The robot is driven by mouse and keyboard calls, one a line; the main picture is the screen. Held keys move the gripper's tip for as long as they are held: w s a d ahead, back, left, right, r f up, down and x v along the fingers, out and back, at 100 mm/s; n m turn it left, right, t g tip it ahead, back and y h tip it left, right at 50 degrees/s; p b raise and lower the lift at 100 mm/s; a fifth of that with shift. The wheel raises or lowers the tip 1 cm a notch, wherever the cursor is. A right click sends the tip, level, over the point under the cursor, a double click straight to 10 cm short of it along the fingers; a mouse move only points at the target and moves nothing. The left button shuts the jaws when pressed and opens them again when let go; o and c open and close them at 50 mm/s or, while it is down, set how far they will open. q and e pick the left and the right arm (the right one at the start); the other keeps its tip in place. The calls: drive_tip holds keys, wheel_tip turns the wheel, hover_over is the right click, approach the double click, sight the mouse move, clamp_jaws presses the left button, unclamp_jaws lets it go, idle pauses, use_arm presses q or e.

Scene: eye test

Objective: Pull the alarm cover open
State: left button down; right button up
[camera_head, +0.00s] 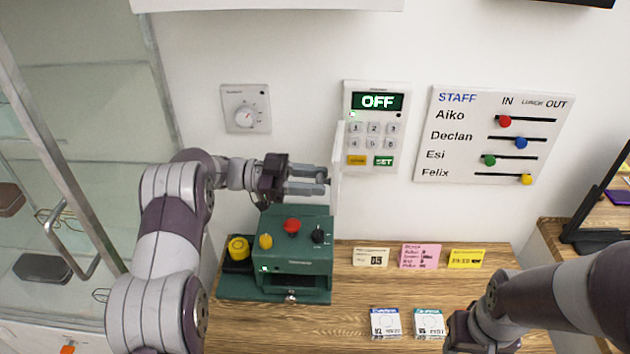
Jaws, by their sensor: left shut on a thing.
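The white alarm panel (377,97) is on the wall, with a green display reading OFF, grey number keys, a yellow key and a green SET key. Its pale, thin cover (337,150) stands out from the panel's left side, seen nearly edge-on, and the keys show uncovered. My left gripper (326,181) is at the cover's outer lower edge, its fingers shut on it. The exact contact is small and hard to see. My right gripper (470,338) is low at the bottom right, away from the panel; its fingers are not clear.
A green machine (295,247) with red, yellow and black knobs stands on the wooden counter (345,285) below my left gripper. A dial (246,109) is left of the panel, a STAFF board (470,110) right. Several cards lie on the counter. A glass cabinet (75,110) is left.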

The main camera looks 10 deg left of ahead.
use_arm(q)
drive_tip(key=shift+r, duration=0.1)
drive_tip(key=c, duration=0.7)
unclamp_jaws()
drive_tip(key=shift+d, duration=0.1)
drive_tip(key=shift+c, duration=0.2)
drive_tip(key=a+b, duration=0.2)
drive_tip(key=a, duration=0.5)
drive_tip(key=shift+s+a, duration=0.2)
drive_tip(key=shift+a, duration=0.05)
